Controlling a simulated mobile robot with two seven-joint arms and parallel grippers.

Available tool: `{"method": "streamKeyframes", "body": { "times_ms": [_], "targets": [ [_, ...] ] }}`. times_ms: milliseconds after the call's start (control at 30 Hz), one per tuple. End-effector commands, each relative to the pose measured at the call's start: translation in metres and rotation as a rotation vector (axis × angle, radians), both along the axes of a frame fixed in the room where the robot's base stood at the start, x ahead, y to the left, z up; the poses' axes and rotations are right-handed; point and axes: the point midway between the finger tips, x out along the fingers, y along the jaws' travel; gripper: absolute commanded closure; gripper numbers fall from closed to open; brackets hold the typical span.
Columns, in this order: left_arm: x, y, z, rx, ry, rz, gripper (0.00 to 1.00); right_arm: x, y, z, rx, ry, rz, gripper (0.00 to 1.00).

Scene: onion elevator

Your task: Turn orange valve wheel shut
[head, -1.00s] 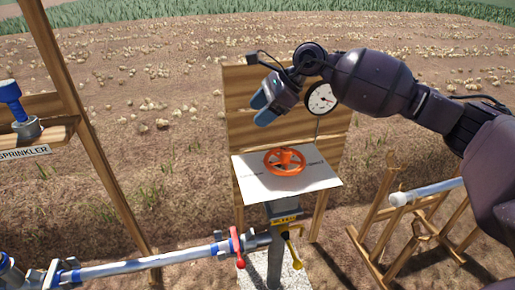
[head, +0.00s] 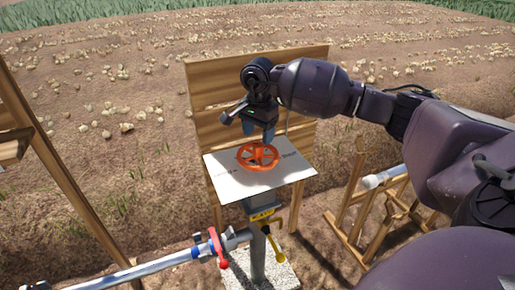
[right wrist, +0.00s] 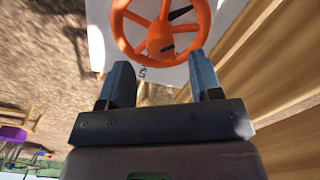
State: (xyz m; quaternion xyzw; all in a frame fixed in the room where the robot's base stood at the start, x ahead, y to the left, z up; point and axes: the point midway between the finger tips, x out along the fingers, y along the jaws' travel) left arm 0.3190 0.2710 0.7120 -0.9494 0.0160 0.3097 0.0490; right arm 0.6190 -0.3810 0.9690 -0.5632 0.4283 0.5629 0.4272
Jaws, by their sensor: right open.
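The orange valve wheel (head: 258,156) lies flat above a white plate (head: 228,182) in front of a wooden board. My right gripper (head: 262,134) is over the wheel's far side and points down at it. In the right wrist view the wheel (right wrist: 160,46) shows beyond the two blue fingers (right wrist: 162,82). These fingers are apart with nothing between them, and I see no clear contact with the wheel. Part of the wheel is cut off by the top edge of that view. My left gripper does not show.
The wooden board (head: 222,88) stands close behind my right gripper. Below the plate are a yellow handle (head: 276,248), a red handle (head: 218,248) and a metal pipe (head: 150,270). A wooden rack (head: 365,215) holding a white-ended pipe (head: 384,176) stands at the right.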

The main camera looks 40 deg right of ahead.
Motion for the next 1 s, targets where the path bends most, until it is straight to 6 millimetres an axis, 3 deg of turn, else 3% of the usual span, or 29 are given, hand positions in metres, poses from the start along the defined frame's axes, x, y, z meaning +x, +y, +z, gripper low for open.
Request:
{"method": "streamKeyframes", "body": {
  "times_ms": [100,300,767,1000],
  "targets": [
    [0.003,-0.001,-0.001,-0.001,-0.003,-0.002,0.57,0.0,0.0,-0.023,0.002,0.005,-0.001,0.42],
    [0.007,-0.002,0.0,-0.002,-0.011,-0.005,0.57,0.0,0.0,-0.046,0.002,0.001,0.0,0.42],
    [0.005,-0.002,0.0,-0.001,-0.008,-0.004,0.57,0.0,0.0,-0.055,0.001,-0.001,-0.001,0.42],
    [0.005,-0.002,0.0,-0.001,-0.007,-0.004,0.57,0.0,0.0,-0.055,0.001,-0.001,-0.001,0.77]
  ]
}}
